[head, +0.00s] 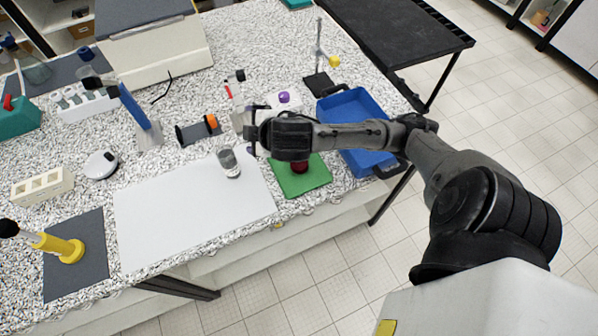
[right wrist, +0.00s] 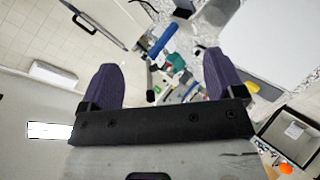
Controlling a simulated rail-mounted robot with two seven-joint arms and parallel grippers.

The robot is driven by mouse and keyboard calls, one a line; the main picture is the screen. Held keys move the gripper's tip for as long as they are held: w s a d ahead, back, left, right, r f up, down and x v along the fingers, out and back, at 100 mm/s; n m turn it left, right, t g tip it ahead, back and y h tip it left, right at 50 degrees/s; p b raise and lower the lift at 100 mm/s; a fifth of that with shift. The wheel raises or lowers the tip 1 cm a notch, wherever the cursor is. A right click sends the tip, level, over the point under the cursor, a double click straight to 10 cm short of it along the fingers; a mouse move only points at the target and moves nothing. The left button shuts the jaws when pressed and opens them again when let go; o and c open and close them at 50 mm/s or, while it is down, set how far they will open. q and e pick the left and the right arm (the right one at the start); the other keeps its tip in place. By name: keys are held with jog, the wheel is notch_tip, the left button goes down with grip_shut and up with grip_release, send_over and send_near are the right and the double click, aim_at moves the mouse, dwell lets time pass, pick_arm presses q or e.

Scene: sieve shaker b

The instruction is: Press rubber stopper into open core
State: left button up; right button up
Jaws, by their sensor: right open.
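My right gripper (head: 252,132) reaches in from the right, above the table just left of the green mat. In the right wrist view, its two dark purple fingers (right wrist: 162,80) are spread wide with nothing held between them. A small dark red piece (head: 299,167) sits on the green mat (head: 312,184), partly under my forearm; I cannot tell whether it is the rubber stopper. A dark tube-like piece with an orange end (head: 195,132) lies left of the gripper; I cannot tell whether it is the open core. My left gripper is not in view.
A clear beaker (head: 229,163) stands at the edge of a white sheet (head: 180,215), which is mostly bare. A blue tray (head: 362,158) lies under my forearm. A stand with a rod (head: 319,82) is behind. A purple-topped item (head: 284,97) stands beyond the gripper.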

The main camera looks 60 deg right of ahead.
jog(key=s+d+f+n+g+h+b, duration=0.1)
jog(key=d+f+n+g+b, duration=0.15)
jog(key=d, duration=0.35)
jog(key=s+d+f+n+g+b, duration=0.1)
jog(key=d+n+g, duration=0.15)
jog(key=d, duration=0.25)
jog(key=s+a+f+n+g+y, duration=0.1)
jog(key=s+f+n+g+y, duration=0.1)
jog(key=n, duration=0.6)
jog(key=s+a+f+n+g+y, duration=0.2)
jog(key=s+n+g, duration=0.1)
jog(key=n, duration=0.6)
jog(key=shift+s+a+f+y, duration=0.15)
jog(key=shift+s+f+y, duration=0.1)
jog(key=shift+y, duration=0.15)
